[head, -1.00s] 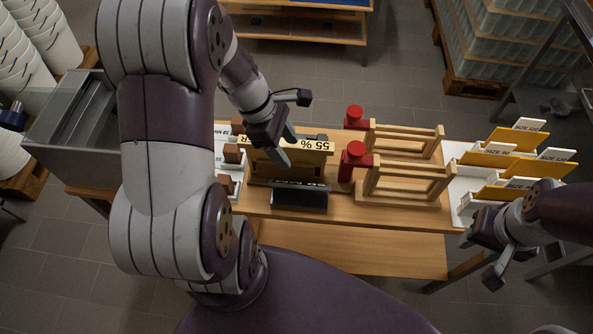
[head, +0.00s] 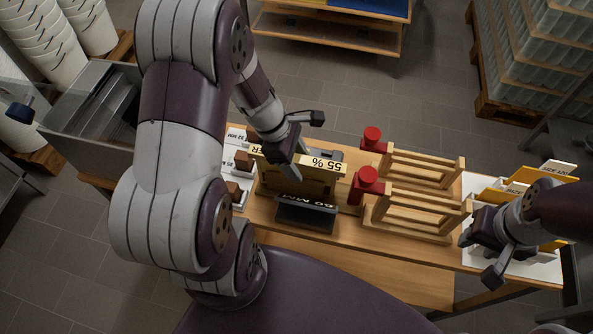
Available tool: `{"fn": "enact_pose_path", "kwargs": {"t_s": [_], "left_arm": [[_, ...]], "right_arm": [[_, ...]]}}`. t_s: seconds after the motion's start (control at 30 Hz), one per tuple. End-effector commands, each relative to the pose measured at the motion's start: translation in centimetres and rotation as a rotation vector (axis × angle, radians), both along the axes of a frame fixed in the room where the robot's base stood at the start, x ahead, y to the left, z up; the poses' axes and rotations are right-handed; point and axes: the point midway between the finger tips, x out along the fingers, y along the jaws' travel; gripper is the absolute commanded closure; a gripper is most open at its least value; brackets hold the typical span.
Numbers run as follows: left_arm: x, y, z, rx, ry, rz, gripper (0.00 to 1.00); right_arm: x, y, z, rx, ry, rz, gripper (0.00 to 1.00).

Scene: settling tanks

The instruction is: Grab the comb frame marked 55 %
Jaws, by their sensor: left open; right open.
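The comb frame marked 55 % (head: 322,164) stands on the wooden bench, left of the middle, with its cream label strip on top. My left gripper (head: 290,158) is open just above this frame, its fingers over the label strip and hiding part of it. I cannot tell whether the fingers touch the frame. A dark piece with a partly readable MM label (head: 307,213) stands in front of the frame. My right gripper (head: 487,252) is open and empty at the bench's right end, away from the frame.
Red-topped pieces (head: 368,181) and wooden racks (head: 415,210) stand right of the frame. Yellow and white size cards (head: 530,180) fill the right end. Brown blocks on a white board (head: 236,190) are at the left. A metal tank (head: 90,115) stands further left.

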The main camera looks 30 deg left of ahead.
Motion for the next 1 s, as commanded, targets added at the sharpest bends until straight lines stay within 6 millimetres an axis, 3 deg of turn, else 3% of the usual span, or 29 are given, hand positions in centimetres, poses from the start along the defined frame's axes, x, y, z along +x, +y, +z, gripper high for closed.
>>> {"fn": "enact_pose_path", "kwargs": {"t_s": [0.47,0.5,0.67,1.0], "left_arm": [[-0.01,0.0,-0.39,0.0,0.001,0.0,0.43],[-0.01,0.0,-0.38,0.0,0.001,0.0,0.46],[-0.01,0.0,-0.38,0.0,0.0,0.0,0.98],[-0.01,0.01,-0.39,0.0,0.0,0.0,1.0]], "right_arm": [[-0.01,0.0,-0.12,0.0,0.0,0.0,0.57],[-0.01,0.0,-0.12,0.0,0.0,0.0,0.57],[-0.01,0.0,-0.12,0.0,0.0,0.0,0.57],[0.0,0.0,-0.13,0.0,0.0,0.0,0.57]]}}
